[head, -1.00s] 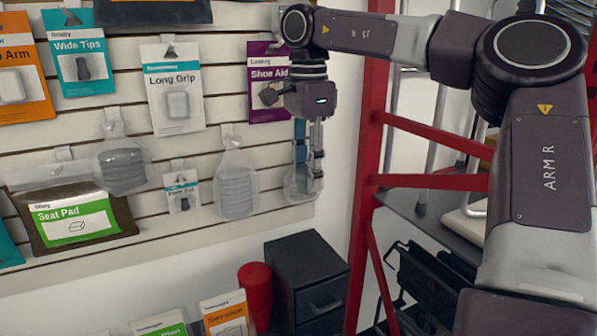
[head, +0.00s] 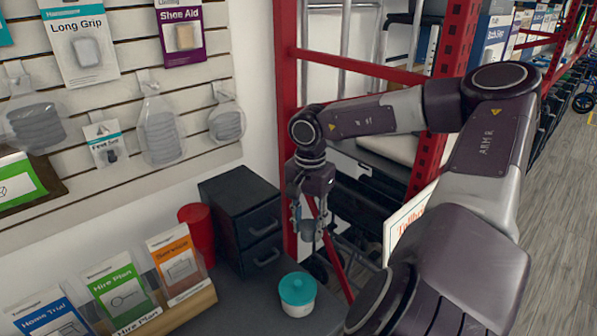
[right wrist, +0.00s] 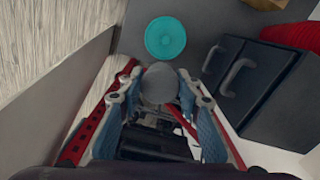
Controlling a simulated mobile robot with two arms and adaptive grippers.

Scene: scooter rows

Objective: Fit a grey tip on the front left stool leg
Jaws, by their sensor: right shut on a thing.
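My right gripper (head: 309,232) hangs in front of the red upright, above the dark counter. It is shut on a small grey rounded piece, likely a grey tip (right wrist: 159,84), which sits between its blue-padded fingers in the right wrist view. The tip is small in the head view (head: 308,230), and its open end cannot be made out. I cannot pick out the stool or its front left leg in these frames. My left gripper is not in view.
A white tub with a teal lid (head: 297,290) stands on the dark counter (head: 245,310), near the gripper. A black drawer unit (head: 245,222), a red bin (head: 197,235) and a leaflet holder (head: 180,312) stand left. Red racking (head: 287,130) rises behind my arm.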

